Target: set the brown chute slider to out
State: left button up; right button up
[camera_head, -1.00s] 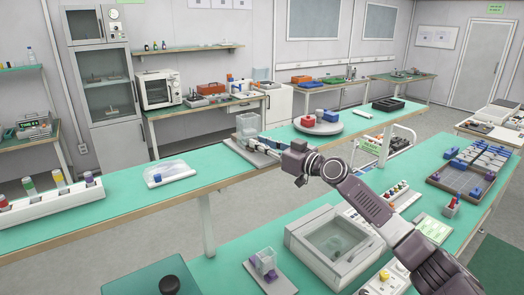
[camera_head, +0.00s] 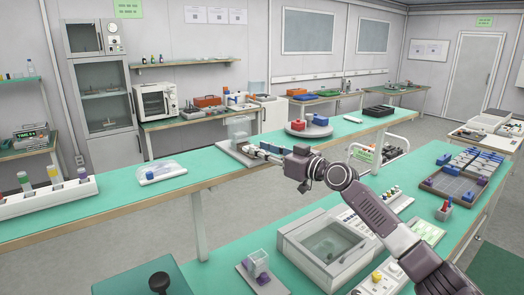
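No brown slider can be made out for certain. A clear box (camera_head: 239,129) on a grey plate stands on the far green bench, with small white and blue parts (camera_head: 262,151) beside it. My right gripper (camera_head: 296,166) reaches over that bench from the lower right, close to these parts in the picture. Whether it touches them cannot be told. Its fingertips are hidden or too small to read. A smaller clear box (camera_head: 257,263) with purple parts stands on a grey plate on the near bench. My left gripper is not in view.
A red and blue item sits on a round grey turntable (camera_head: 309,131) beyond my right gripper. A white boxy machine (camera_head: 325,247) stands below my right arm. A white rack (camera_head: 45,200) of coloured-capped vials is at left. The bench (camera_head: 110,208) between is mostly clear.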

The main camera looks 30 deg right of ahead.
jog(key=shift+s+d+f, duration=0.1)
jog(key=shift+s, duration=0.25)
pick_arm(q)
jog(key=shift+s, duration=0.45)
pick_arm(e)
jog(key=v, duration=1.1)
jog(key=shift+s, duration=0.1)
